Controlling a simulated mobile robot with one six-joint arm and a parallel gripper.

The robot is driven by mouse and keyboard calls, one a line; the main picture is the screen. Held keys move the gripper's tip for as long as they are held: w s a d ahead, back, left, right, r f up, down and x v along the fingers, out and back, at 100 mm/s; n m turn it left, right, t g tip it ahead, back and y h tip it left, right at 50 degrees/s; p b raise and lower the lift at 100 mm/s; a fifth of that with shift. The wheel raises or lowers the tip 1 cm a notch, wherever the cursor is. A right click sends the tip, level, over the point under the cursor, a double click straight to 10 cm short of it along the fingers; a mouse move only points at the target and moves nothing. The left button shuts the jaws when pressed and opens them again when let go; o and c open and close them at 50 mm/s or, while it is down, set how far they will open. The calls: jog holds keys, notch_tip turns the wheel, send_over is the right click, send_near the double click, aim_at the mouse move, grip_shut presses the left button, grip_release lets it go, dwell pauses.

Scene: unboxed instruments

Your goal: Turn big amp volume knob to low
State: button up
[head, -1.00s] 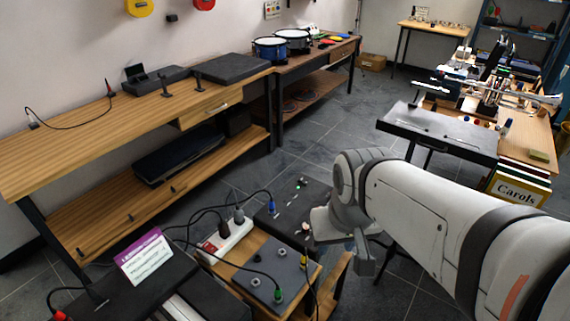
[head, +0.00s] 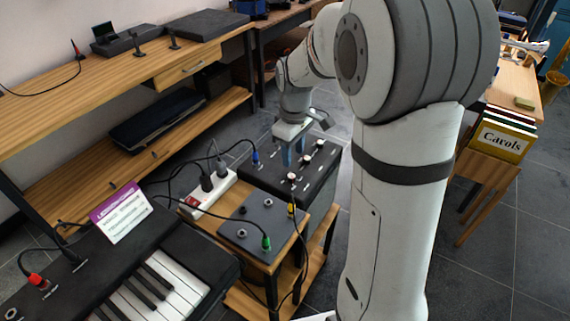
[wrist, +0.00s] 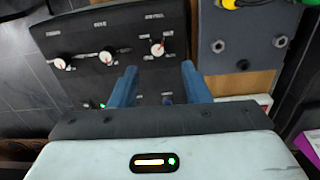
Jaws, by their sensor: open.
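The big amp (head: 322,174) is a dark box on the floor with a row of white knobs on its top panel. In the wrist view its panel (wrist: 125,30) shows a near knob (wrist: 158,48), a middle knob (wrist: 106,57) and a far knob (wrist: 60,64), each with a red mark. Their labels are too small to read, so I cannot tell which is volume. My gripper (head: 293,158) is over the panel, pointing down. In the wrist view its blue fingers (wrist: 160,78) are apart and empty, with the near knob just beyond the gap between them.
A grey box with jacks and cables (head: 262,222) sits on a small wooden stand beside the amp. A white power strip (head: 209,192) lies behind it. A keyboard (head: 165,285) is at front left. A long wooden bench (head: 75,118) stands behind. A Carols book (head: 503,141) is at right.

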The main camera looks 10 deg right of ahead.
aim_at(292, 176)
jog(key=shift+w+f, duration=0.4)
jog(key=shift+f, duration=0.35)
notch_tip(292, 176, down, 7)
jog(key=shift+f+b, duration=0.1)
jog(key=shift+b, duration=0.25)
